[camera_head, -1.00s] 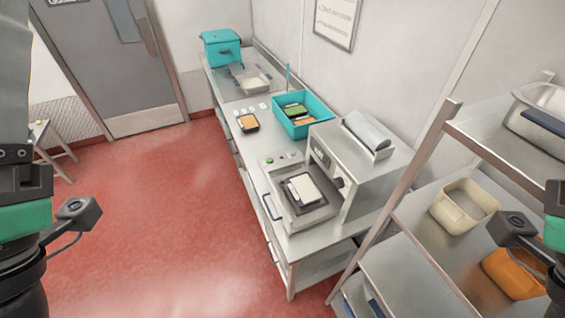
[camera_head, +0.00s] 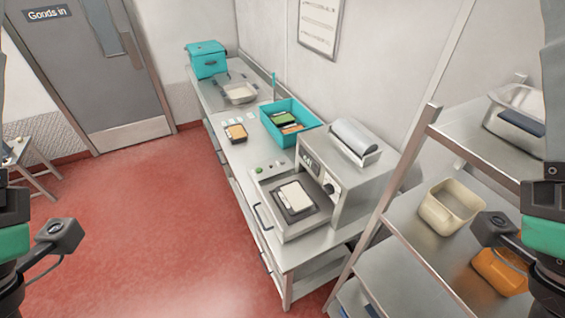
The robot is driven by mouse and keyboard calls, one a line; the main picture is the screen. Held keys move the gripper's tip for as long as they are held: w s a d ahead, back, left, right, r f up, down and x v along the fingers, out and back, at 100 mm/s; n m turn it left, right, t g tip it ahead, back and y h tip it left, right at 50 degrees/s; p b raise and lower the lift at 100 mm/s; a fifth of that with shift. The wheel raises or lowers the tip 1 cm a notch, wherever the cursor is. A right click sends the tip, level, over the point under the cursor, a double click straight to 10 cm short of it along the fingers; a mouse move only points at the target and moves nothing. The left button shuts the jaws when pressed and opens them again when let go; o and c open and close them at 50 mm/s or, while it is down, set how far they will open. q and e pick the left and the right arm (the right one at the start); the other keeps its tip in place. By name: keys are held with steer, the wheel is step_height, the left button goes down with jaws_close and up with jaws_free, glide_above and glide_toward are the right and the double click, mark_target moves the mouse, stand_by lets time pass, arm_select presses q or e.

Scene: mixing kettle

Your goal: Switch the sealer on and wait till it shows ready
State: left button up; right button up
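The sealer (camera_head: 349,190) is a grey metal machine on the steel bench, with a roll on top and a dark display and knob on its front face. Its pulled-out tray (camera_head: 277,218) holds a dark frame with a pale pack. The display is too small to read. Parts of my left arm show at the left edge and of my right arm at the right edge, both well away from the sealer. The fingers of both grippers are out of frame.
A rack at right holds a beige tub (camera_head: 451,207) and an orange tub (camera_head: 499,271).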

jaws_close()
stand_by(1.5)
